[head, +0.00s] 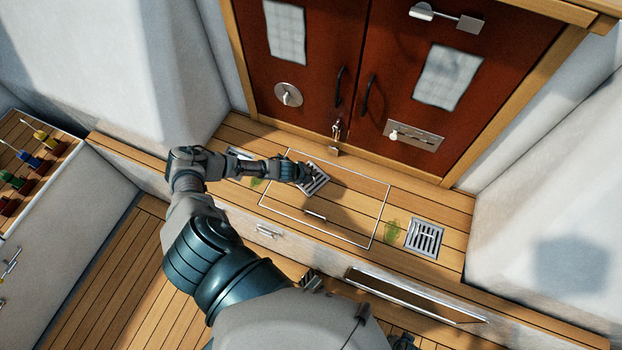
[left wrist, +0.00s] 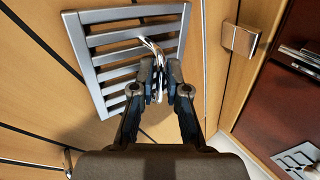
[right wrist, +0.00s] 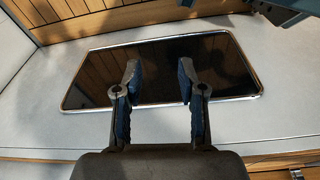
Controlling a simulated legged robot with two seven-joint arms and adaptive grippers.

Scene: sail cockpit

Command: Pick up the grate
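A grey slatted grate (head: 316,182) shows at my left gripper (head: 304,173), over the outlined hatch panel in the deck. In the left wrist view the grate (left wrist: 112,50) has a curved shiny handle (left wrist: 156,50) at its edge. The left gripper's fingers (left wrist: 165,85) are closed around this handle. The grate sits askew to the planks and seems clear of them, though the gap is hard to judge. My right gripper (right wrist: 157,85) is open and empty in front of a dark framed panel. A second grate (head: 425,238) lies in the deck at the right.
The hatch panel (head: 345,222) has a thin pale outline. A partly hidden drain (head: 240,153) lies left of it. Red-brown doors (head: 300,60) with black handles stand behind. The dark framed panel (head: 415,295) is in the step's front face. Green patches (head: 391,231) mark the deck.

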